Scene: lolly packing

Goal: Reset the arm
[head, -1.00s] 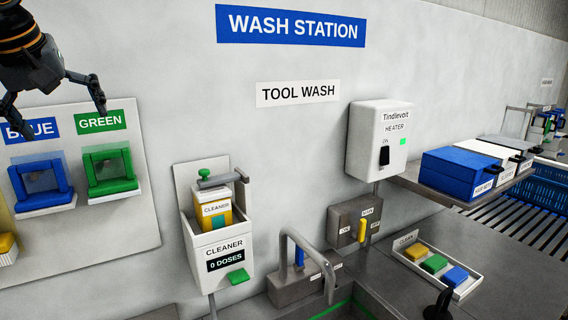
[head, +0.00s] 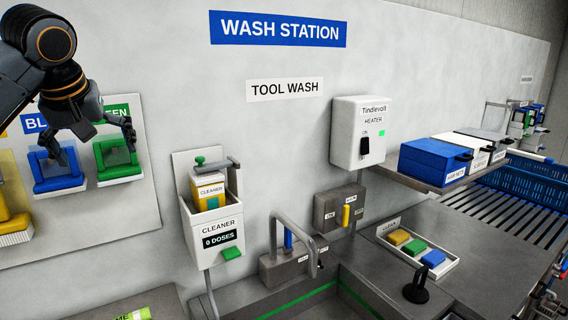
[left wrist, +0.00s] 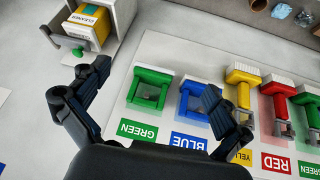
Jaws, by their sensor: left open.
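My left gripper (head: 97,147) hangs open in the upper left of the head view, in front of the wall board with coloured holders. Behind it are the blue holder (head: 57,172) and the green holder (head: 117,160). The left wrist view shows the gripper's two fingers (left wrist: 152,100) spread wide with nothing between them. Beyond them in that view are a green holder (left wrist: 150,90) and a blue holder (left wrist: 190,103). Yellow and red holders (left wrist: 272,100) stand to the right. My right gripper does not show.
The cleaner dispenser (head: 217,240), reading 0 doses, is on the wall right of the board. A tap (head: 292,235) and sink are below. A heater box (head: 360,132), a shelf of bins (head: 435,160) and a tray with coloured blocks (head: 455,262) stand to the right.

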